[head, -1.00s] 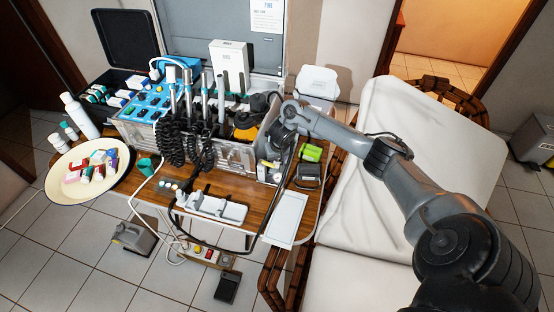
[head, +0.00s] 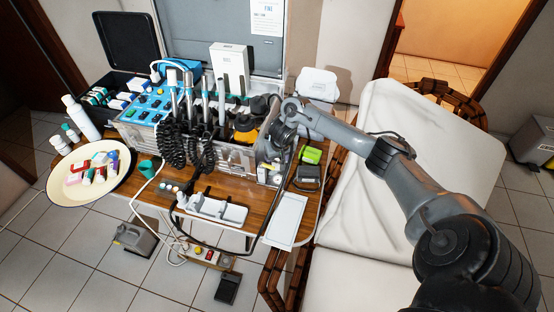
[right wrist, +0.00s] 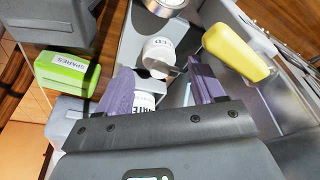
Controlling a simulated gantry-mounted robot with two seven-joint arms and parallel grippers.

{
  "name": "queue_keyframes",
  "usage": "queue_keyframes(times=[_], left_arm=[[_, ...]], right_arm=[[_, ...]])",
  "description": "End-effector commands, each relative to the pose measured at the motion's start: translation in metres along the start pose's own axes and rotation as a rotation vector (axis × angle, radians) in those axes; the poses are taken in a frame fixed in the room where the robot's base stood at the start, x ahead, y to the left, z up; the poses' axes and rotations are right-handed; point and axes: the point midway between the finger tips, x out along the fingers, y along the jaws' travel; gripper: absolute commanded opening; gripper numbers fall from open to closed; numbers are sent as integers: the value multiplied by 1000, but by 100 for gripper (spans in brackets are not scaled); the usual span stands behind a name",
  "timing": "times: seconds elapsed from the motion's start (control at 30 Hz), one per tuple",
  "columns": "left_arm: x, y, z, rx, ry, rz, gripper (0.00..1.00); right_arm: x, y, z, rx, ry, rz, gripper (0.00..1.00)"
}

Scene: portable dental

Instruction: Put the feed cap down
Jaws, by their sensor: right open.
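The feed cap appears to be the round white cap (right wrist: 158,55) with partly readable lettering, in a narrow grey bay in the right wrist view. My right gripper (right wrist: 158,68) is open, its two purple fingers apart on either side of the cap's near side. A white bottle (right wrist: 145,101) with partly hidden lettering stands between the fingers, close to the cap. In the head view my right gripper (head: 266,146) is at the right end of the dental unit and hides the cap. My left gripper is not in view.
A green box marked SPARES (right wrist: 65,72) and dark boxes lie beside the bay. A yellow-handled thing (right wrist: 238,52) is close on the other side. A round tin (right wrist: 165,5) is beyond the cap. A white tray (head: 286,220) lies on the wooden table's front right.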

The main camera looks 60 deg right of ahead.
Motion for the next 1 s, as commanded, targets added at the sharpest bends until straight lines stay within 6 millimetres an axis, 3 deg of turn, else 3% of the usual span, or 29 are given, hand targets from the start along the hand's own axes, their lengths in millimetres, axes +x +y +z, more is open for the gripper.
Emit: queue_keyframes(times=[0.03,0.23,0.4,0.6,1.0], left_arm=[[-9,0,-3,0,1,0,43],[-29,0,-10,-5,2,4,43],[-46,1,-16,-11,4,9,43],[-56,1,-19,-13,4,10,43],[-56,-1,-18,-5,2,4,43]], right_arm=[[-14,0,-2,-2,3,1,68],[-55,1,-3,-2,3,1,68],[-81,0,-2,-2,2,1,68],[-95,0,-1,0,1,0,68],[-97,0,0,0,0,0,68]])
